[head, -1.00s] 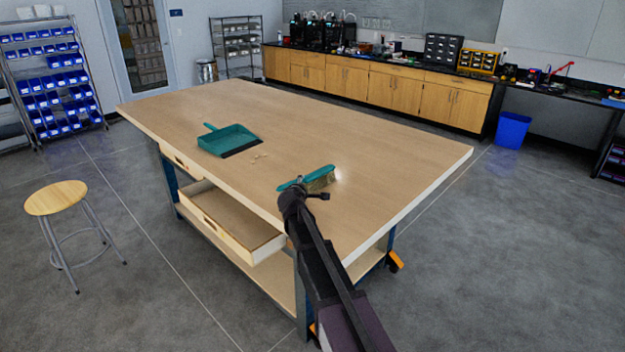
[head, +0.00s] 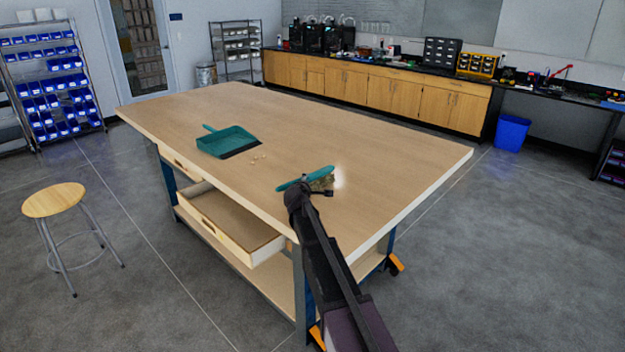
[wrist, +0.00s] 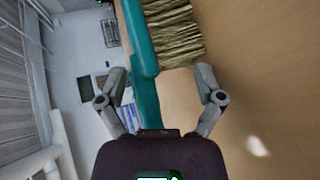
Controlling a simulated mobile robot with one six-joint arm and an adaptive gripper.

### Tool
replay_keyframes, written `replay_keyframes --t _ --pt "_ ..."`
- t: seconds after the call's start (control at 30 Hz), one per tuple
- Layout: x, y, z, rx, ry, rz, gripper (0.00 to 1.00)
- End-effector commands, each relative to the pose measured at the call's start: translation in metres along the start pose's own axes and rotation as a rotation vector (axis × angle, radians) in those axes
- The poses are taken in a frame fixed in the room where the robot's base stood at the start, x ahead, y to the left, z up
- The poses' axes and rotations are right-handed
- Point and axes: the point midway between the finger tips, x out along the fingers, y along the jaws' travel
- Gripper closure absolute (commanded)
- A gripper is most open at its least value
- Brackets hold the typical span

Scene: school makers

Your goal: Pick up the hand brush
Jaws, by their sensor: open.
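The hand brush has a teal body and handle and straw-coloured bristles. In the head view the hand brush (head: 319,174) is on the workbench near its front edge, partly hidden by my arm. In the wrist view the hand brush (wrist: 141,45) runs down the picture, with its bristles on the right. My gripper (wrist: 160,77) is open, one finger on each side of the brush's handle. I see a gap on the right, and the left finger is closer to the handle. In the head view my gripper (head: 300,192) is small and dark, right at the brush.
The wooden workbench (head: 400,165) has a teal dustpan (head: 225,141) with small crumbs beside it. An open drawer (head: 235,228) sticks out below the bench's front edge. A round stool (head: 54,200) stands to the left. The right part of the benchtop is clear.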

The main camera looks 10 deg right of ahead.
Motion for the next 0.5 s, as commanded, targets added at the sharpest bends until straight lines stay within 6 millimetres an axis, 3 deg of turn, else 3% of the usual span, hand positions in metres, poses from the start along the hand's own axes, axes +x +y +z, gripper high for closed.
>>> replay_keyframes --t 0.13,0.5 --pt "0.0101 -0.0002 -0.0005 0.000 0.001 0.000 0.14" --pt "0.0094 0.0001 -0.0008 0.000 0.001 0.000 0.14"
